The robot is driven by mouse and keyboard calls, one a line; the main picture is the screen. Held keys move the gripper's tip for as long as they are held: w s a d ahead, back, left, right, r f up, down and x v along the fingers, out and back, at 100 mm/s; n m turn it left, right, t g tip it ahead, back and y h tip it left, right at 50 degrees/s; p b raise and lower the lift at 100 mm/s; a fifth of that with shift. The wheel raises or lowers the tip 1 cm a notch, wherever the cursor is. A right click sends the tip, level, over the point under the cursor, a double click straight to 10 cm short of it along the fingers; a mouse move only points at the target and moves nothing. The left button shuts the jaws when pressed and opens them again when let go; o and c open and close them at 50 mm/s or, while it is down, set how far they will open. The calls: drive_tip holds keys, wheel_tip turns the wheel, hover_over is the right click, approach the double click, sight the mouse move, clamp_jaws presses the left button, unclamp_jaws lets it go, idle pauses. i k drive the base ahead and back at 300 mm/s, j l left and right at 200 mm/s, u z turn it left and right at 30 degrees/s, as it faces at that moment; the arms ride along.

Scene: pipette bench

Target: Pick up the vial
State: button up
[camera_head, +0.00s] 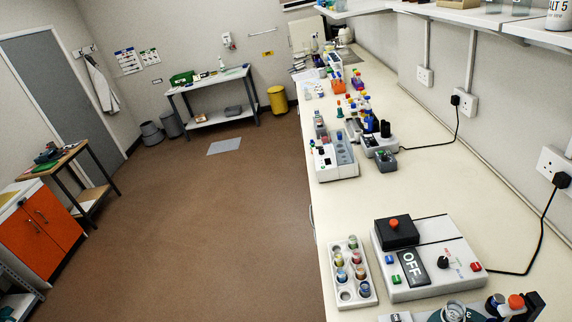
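A white rack (333,258) stands on the bench at the lower middle right. Several small vials (361,272) with coloured tops sit upright in its holes, and a few holes look empty. Which of these is the task's vial I cannot tell. Farther along the bench are more small bottles with blue, red and green caps (367,104), too small to make out well. My gripper is not in view.
A grey device with an OFF sign (432,275) stands right of the rack, its black cable running to a wall socket (552,165). Other equipment (334,160) stands farther back. The bench top (450,180) between them is clear. The brown floor (220,210) left of the bench is open.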

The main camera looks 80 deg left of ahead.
sight(338, 256)
drive_tip(key=u, duration=1.5)
drive_tip(key=i+j, duration=0.25)
drive_tip(key=i, duration=0.15)
drive_tip(key=i+j+u, duration=0.1)
drive_tip(key=i+j, duration=0.2)
drive_tip(key=i+l, duration=0.15)
drive_tip(key=i, duration=0.3)
